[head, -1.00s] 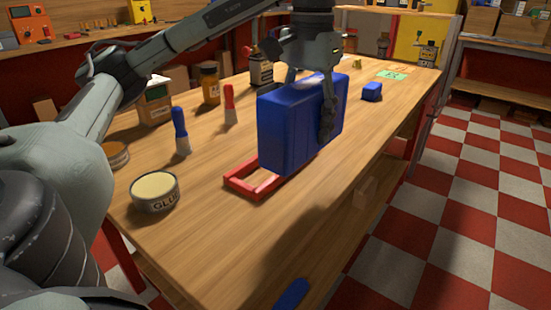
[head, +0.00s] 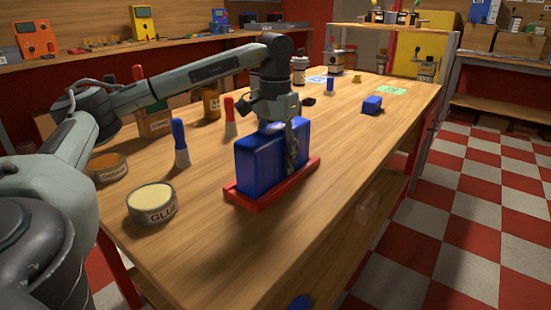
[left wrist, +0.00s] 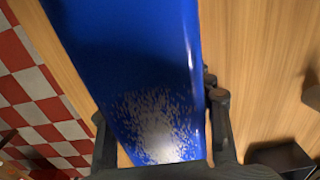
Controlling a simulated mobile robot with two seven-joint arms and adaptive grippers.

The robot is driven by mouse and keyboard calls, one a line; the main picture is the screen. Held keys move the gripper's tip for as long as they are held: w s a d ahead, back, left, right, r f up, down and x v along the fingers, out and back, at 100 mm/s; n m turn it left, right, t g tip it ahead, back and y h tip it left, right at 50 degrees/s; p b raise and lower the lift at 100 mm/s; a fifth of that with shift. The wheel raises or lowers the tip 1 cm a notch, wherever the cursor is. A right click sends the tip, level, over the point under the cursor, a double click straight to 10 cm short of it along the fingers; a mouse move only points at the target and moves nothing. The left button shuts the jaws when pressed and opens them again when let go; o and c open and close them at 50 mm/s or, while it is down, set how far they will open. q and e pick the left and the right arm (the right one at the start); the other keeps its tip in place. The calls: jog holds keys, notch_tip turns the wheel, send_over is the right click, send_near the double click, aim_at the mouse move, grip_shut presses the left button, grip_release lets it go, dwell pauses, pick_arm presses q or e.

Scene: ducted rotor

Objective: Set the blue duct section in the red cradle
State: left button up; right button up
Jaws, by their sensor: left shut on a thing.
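The blue duct section (head: 258,165) is a large upright blue block. It stands within the outline of the red cradle (head: 297,186), whose rim shows along its right and front sides. Its lower edge looks to be down at the rim, though the contact underneath is hidden. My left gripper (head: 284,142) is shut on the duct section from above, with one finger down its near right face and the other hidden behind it. In the left wrist view the duct section (left wrist: 135,60) lies between both fingers. My right gripper is not in view.
A glue tin (head: 152,201) and a blue-handled brush (head: 180,143) stand left of the cradle. A red-handled brush (head: 230,117) and an amber bottle (head: 211,103) stand behind. A small blue block (head: 372,105) lies at the right. The table front is clear.

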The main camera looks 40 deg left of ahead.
aim_at(276, 129)
pick_arm(q)
jog(key=shift+f, duration=0.15)
jog(key=shift+f, duration=0.15)
jog(key=o, duration=1)
jog(key=shift+o, duration=1.3)
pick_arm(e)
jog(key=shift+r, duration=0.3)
pick_arm(q)
notch_tip(276, 129, up, 8)
jog(key=shift+w+d+p, duration=0.1)
jog(key=shift+p, duration=0.35)
notch_tip(276, 129, up, 4)
jog(key=shift+r+p, duration=0.15)
jog(key=shift+p, duration=0.9)
jog(key=shift+r, duration=0.1)
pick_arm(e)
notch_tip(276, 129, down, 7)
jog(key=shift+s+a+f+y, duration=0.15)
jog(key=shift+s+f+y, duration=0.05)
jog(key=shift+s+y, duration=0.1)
